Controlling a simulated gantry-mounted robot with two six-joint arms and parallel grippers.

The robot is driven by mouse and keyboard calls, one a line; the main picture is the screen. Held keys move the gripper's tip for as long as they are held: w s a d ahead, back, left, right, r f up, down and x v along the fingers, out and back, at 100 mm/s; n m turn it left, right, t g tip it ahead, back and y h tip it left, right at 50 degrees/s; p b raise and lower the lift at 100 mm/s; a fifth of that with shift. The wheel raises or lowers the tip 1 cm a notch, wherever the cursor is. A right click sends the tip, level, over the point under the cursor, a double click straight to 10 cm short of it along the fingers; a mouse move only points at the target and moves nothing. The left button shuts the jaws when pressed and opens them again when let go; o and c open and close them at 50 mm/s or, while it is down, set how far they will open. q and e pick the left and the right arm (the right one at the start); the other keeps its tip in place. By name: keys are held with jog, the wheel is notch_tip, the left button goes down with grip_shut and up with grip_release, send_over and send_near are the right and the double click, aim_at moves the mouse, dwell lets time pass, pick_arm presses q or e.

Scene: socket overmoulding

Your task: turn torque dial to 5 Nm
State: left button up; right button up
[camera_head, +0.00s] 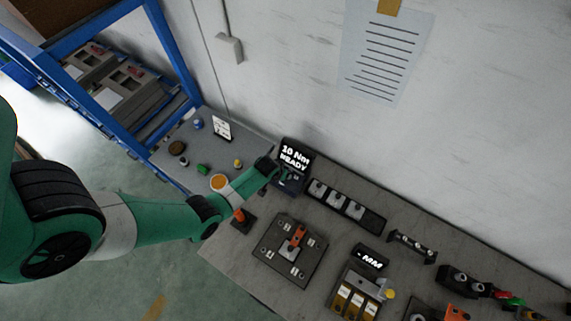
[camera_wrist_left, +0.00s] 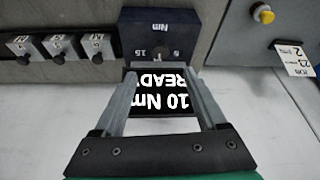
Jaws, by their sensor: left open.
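The torque unit is a dark box (camera_wrist_left: 160,25) with "Nm", "15" and "5" marked on its face. Its display (camera_wrist_left: 161,90) shows upside down in the left wrist view and reads "10 Nm READY". The display (camera_head: 294,155) reads the same in the head view. My left gripper (camera_wrist_left: 160,72) is open, its two fingers in front of the lower part of the box face, one on either side. In the head view my left gripper (camera_head: 279,173) is at the unit and partly covers it. My right gripper is not in view.
A rack of grey blocks (camera_head: 345,205) stands beside the unit. A fixture plate (camera_head: 290,250) with an orange clamp lies in front. A second display (camera_head: 370,257) reads "- MM". A yellow button (camera_wrist_left: 263,14) and a small card (camera_wrist_left: 294,59) are on the other side.

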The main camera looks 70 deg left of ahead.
pick_arm(q)
jog(key=b+x, duration=0.8)
jog(key=x, duration=0.2)
jog(key=shift+w+f, duration=0.15)
jog(key=shift+f, duration=0.05)
jog(key=shift+c, duration=0.2)
grip_shut()
